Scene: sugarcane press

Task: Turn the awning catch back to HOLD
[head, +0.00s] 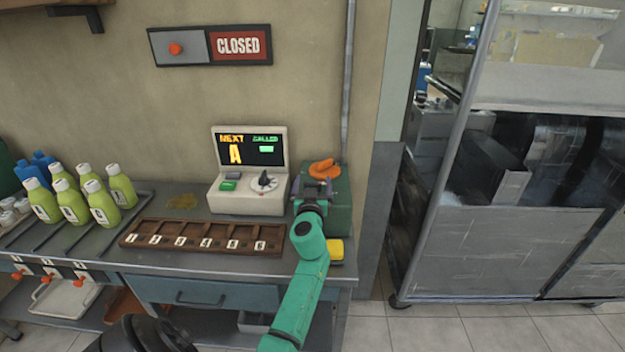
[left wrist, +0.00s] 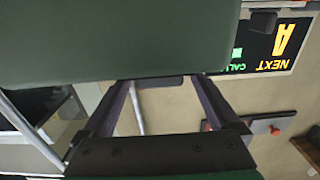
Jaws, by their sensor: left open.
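An orange lever (head: 325,169) sits on top of a dark green box (head: 341,212) at the right end of the counter; it may be the awning catch, but I can read no HOLD mark. My left gripper (head: 315,190) is open, close in front of the green box and just below the orange lever. In the left wrist view a large green surface (left wrist: 120,40) fills the top, and the open fingers (left wrist: 165,95) reach toward its edge with nothing clearly held between them. My right gripper is not in view.
A ticket machine (head: 249,190) with a dial stands left of the green box. A numbered wooden tray (head: 200,238) and green bottles (head: 73,208) are on the counter. A CLOSED sign (head: 239,46) hangs on the wall. A yellow block (head: 336,250) is beside my arm.

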